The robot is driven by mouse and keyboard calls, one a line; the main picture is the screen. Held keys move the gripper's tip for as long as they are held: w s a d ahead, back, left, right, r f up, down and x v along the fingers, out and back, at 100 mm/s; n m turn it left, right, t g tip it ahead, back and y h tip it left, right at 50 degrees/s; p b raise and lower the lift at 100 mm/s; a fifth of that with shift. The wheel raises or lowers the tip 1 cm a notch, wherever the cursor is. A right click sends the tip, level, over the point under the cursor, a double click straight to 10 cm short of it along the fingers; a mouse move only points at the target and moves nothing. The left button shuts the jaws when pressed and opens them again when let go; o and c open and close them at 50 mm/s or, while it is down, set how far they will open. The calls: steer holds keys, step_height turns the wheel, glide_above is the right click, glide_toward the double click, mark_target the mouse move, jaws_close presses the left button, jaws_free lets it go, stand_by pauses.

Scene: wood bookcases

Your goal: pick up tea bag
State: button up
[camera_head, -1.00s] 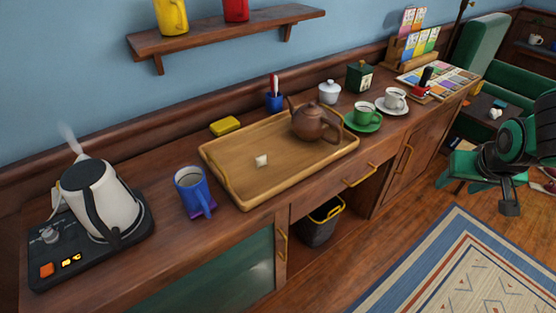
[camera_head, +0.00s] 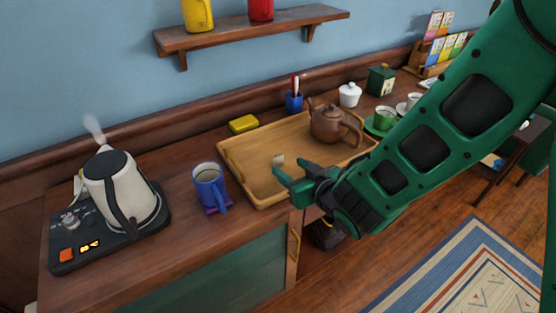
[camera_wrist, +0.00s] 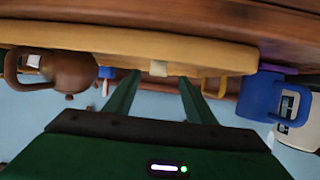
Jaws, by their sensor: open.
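The tea bag (camera_head: 278,160) is a small pale square on the bare floor of the wooden tray (camera_head: 240,180), left of the brown teapot (camera_head: 329,122). My gripper (camera_head: 290,168) is open and empty, reaching over the tray's front edge with its fingertips close to the tea bag. In the wrist view, which looks upside down, the tea bag (camera_wrist: 158,69) shows in line with the gap between the two green fingers (camera_wrist: 159,82). I cannot tell the exact distance from the fingertips to the tea bag.
A blue mug (camera_head: 208,187) stands left of the tray, with a steaming kettle (camera_head: 122,187) further left. A shelf (camera_head: 250,31) is above.

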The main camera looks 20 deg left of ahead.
mark_target(281, 159)
steer(key=shift+w+r+x, duration=0.1)
steer(key=shift+x, duration=2.05)
steer(key=shift+w+r+x, duration=0.1)
steer(key=shift+w+x, duration=0.05)
steer(key=shift+x, duration=2)
steer(key=shift+d, duration=0.1)
steer(key=c, duration=1.1)
